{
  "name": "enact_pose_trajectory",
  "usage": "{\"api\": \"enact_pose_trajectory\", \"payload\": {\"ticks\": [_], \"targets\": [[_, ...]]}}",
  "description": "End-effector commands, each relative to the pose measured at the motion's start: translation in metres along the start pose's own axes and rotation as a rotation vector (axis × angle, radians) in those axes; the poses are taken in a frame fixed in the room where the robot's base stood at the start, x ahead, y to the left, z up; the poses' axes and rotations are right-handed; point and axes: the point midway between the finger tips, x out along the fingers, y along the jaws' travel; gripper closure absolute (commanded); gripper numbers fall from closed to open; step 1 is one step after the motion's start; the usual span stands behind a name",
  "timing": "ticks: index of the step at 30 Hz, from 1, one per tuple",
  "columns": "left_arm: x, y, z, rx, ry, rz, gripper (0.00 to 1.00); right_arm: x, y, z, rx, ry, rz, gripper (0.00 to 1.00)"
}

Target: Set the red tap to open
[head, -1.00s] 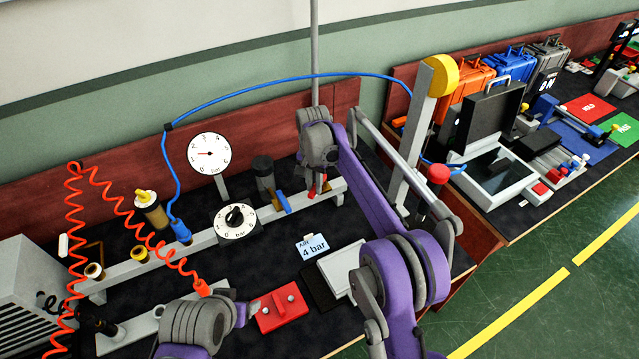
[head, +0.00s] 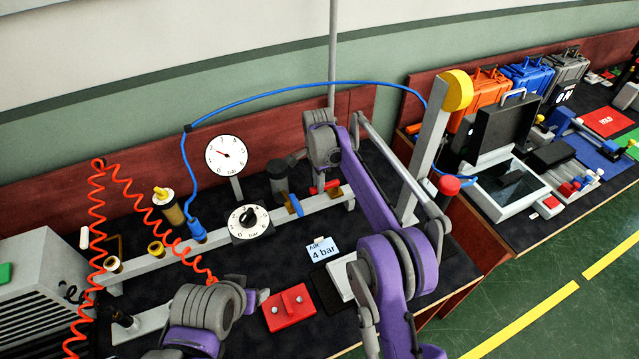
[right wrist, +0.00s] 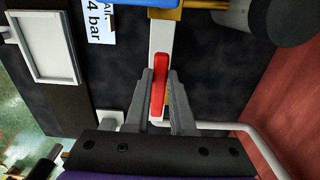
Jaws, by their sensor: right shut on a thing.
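The red tap (head: 330,186) sits at the right end of the pale rail (head: 190,244) on the black bench top. Its handle lies along the rail. In the right wrist view the red handle (right wrist: 158,92) is between the two grey fingers and in line with the white rail. My right gripper (head: 320,186) reaches down from above and is shut on the handle, hiding part of it. My left gripper (head: 261,296) is low in the head view, beside the red block with two knobs (head: 290,309); its jaws are not clear.
A round gauge (head: 226,155) and a dial (head: 250,223) stand left of the tap. A blue lever (head: 294,205) and a dark cylinder (head: 279,178) are close to it. A "4 bar" card (head: 321,249) lies in front. A blue hose (head: 300,87) arches overhead.

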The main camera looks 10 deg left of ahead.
Motion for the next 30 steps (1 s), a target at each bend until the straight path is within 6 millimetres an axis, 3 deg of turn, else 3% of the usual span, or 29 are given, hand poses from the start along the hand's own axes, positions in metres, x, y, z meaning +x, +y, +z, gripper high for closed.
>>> {"api": "enact_pose_trajectory", "payload": {"ticks": [13,14,19,30], "targets": [[-0.0005,0.0000,-0.0005,0.000,0.001,0.000,0.30,-0.0003,-0.0011,-0.0002,0.012,0.000,-0.003,1.00],[-0.0005,0.0000,-0.0005,0.000,0.001,0.000,0.30,-0.0004,-0.0011,-0.0002,0.012,0.000,-0.003,0.76],[-0.0004,0.0000,-0.0005,0.000,0.001,0.000,0.30,-0.0003,-0.0010,-0.0002,0.012,0.000,-0.002,0.47],[-0.0008,0.0000,-0.0010,0.000,0.001,0.000,0.30,-0.0056,-0.0008,-0.0001,0.011,0.000,-0.001,0.47]]}}
